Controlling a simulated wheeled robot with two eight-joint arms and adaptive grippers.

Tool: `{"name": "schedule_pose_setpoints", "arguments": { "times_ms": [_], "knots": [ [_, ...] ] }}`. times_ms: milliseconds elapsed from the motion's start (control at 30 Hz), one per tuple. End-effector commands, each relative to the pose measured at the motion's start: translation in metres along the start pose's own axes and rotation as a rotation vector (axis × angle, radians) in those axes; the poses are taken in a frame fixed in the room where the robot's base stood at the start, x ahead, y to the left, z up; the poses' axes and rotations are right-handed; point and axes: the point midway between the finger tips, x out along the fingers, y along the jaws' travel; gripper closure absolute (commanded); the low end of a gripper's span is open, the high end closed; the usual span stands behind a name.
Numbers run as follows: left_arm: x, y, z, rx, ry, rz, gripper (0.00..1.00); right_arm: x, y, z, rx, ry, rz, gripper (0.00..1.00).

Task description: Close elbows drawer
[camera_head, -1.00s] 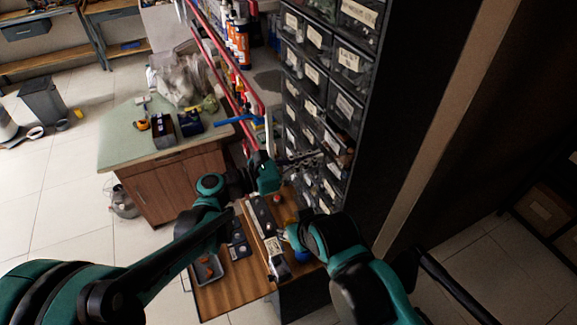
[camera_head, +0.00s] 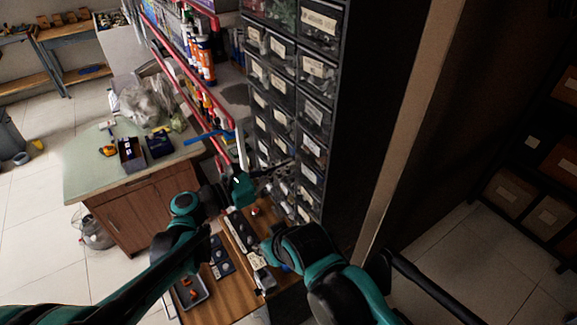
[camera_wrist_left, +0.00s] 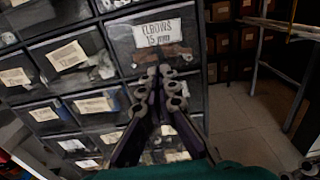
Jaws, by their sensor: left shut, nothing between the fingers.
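The elbows drawer (camera_wrist_left: 150,38) has a dark clear front with a label reading "ELBOWS 15 mm" and brown fittings behind it, at the top middle of the left wrist view. Its front looks about level with its neighbours; I cannot tell if a small gap remains. My left gripper (camera_wrist_left: 158,82) is shut and empty, its fingertips in front of the drawer's lower part; touching or apart is unclear. In the head view the left gripper (camera_head: 278,171) is at the cabinet's (camera_head: 296,105) drawer fronts. My right arm's end is low at the wooden surface, its fingers hidden.
Other labelled drawers (camera_wrist_left: 68,57) surround the elbows drawer. A red-edged shelf (camera_head: 190,75) with bottles stands left of the cabinet. A wooden surface (camera_head: 232,298) with trays lies below my arms. A green-topped workbench (camera_head: 95,170) is at left. Open floor (camera_head: 450,245) lies right.

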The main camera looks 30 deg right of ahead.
Motion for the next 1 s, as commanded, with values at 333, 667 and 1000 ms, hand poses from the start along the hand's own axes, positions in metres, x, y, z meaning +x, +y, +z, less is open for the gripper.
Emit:
{"name": "schedule_pose_setpoints", "arguments": {
  "times_ms": [333, 667, 1000],
  "knots": [
    [-0.069, 0.002, 0.001, 0.0, 0.0, 0.005, 1.0, -0.008, 0.0, -0.006, 0.0, 0.0, 0.0, 0.6],
    [-0.103, 0.001, 0.0, 0.0, 0.0, 0.001, 1.0, -0.011, 0.0, -0.007, 0.0, 0.0, 0.0, 0.6],
    [-0.123, -0.003, -0.015, 0.184, 0.142, 0.048, 1.0, -0.006, 0.0, -0.004, 0.0, 0.0, 0.0, 0.6]
  ]
}}
